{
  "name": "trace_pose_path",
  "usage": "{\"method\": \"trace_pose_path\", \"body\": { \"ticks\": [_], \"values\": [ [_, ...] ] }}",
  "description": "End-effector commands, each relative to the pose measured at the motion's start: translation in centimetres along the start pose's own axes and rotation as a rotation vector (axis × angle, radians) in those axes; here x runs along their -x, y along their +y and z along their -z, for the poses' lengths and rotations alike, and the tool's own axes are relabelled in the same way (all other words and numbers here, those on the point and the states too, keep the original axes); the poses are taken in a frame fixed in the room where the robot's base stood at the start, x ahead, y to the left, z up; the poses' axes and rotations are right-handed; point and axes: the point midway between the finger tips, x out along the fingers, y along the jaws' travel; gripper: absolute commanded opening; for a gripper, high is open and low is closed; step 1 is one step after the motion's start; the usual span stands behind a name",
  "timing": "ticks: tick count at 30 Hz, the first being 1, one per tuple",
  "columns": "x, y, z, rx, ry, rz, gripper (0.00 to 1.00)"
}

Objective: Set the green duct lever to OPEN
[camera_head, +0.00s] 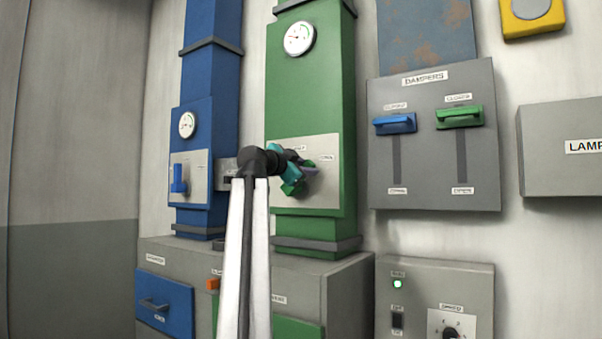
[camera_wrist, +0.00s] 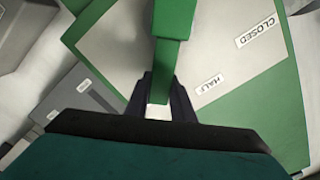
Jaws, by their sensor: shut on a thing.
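The green duct lever (camera_head: 290,188) is on a light grey plate (camera_head: 320,190) on the front of the green duct. My gripper (camera_head: 304,171) is at this plate and hides part of the lever. In the wrist view, the lever (camera_wrist: 172,50) runs down from the top, and its lower end is between the two dark fingers of my gripper (camera_wrist: 160,95), which are shut on it. The CLOSED label (camera_wrist: 256,30) and the HALF label (camera_wrist: 209,85) show to the right of the lever. I cannot see an OPEN label; my arm covers the plate's left side.
A blue duct with a blue lever (camera_head: 179,178) stands to the left. A dampers panel (camera_head: 433,185) with a blue and a green handle is to the right. A grey cabinet (camera_head: 345,285) is below the ducts. A control box (camera_head: 435,275) stands lower right.

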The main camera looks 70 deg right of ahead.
Motion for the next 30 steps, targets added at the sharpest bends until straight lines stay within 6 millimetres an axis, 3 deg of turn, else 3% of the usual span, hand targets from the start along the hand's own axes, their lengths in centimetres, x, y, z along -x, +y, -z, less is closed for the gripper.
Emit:
{"method": "trace_pose_path", "body": {
  "ticks": [14,15,18,30],
  "values": [
    [0.02,0.34,-0.01,-0.018,-0.001,-0.004,0.00],
    [0.03,0.34,-0.02,-0.018,-0.001,-0.004,0.25],
    [0.04,0.29,-0.04,-0.017,-0.001,-0.003,0.41],
    [0.35,0.15,-0.07,-0.014,-0.001,0.001,0.41]
  ]
}}
